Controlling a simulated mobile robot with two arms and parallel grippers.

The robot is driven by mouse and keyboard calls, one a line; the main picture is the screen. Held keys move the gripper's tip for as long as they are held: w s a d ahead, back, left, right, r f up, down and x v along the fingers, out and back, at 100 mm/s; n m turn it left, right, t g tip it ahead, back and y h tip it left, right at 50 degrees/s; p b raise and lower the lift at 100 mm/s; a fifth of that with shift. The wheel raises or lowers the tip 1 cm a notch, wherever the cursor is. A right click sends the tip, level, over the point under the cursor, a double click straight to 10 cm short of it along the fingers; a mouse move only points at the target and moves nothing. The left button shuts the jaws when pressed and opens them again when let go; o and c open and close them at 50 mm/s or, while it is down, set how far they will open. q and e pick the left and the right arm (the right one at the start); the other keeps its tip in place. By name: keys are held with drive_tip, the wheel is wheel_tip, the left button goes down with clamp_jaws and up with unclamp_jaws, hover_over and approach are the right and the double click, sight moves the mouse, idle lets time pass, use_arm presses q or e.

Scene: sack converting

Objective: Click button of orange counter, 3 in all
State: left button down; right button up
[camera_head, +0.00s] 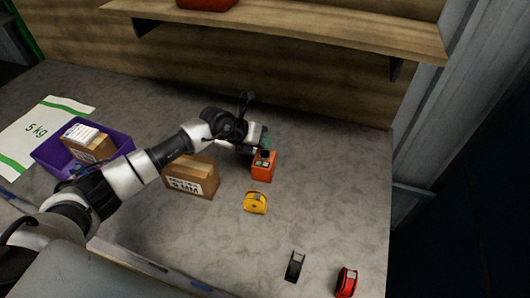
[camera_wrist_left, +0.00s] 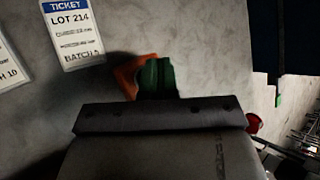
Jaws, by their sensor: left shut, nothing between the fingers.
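The orange counter (camera_head: 263,172) stands on the grey table, right of the cardboard box, with a dark part and small light patches on its upper face. My left gripper (camera_head: 264,142) is shut and empty, its green fingers right at the counter's top far edge. I cannot tell whether they touch the button. In the left wrist view, the green fingers (camera_wrist_left: 156,77) stick out past the dark gripper body and hide most of the counter. Only an orange edge of the counter (camera_wrist_left: 126,76) shows at their left. My right gripper is not in view.
A cardboard box (camera_head: 190,181) stands under my left forearm. A yellow tape measure (camera_head: 255,202), a black item (camera_head: 294,266) and a red item (camera_head: 346,281) lie nearer the front. A purple bin (camera_head: 117,138) is at the left. A wooden shelf (camera_head: 290,28) overhangs the back.

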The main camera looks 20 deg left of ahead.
sight(263, 152)
use_arm(q)
drive_tip(key=shift+f, duration=0.15)
idle(0.4)
drive_tip(key=shift+f, duration=0.3)
drive_tip(key=shift+f+b, duration=0.55)
drive_tip(key=shift+f, duration=0.05)
idle(0.6)
drive_tip(key=shift+s, duration=0.1)
drive_tip(key=shift+r+p, duration=0.85)
drive_tip(key=shift+r, duration=0.15)
drive_tip(key=shift+r, duration=0.1)
wheel_tip(263, 152, up, 5)
drive_tip(key=p, duration=0.4)
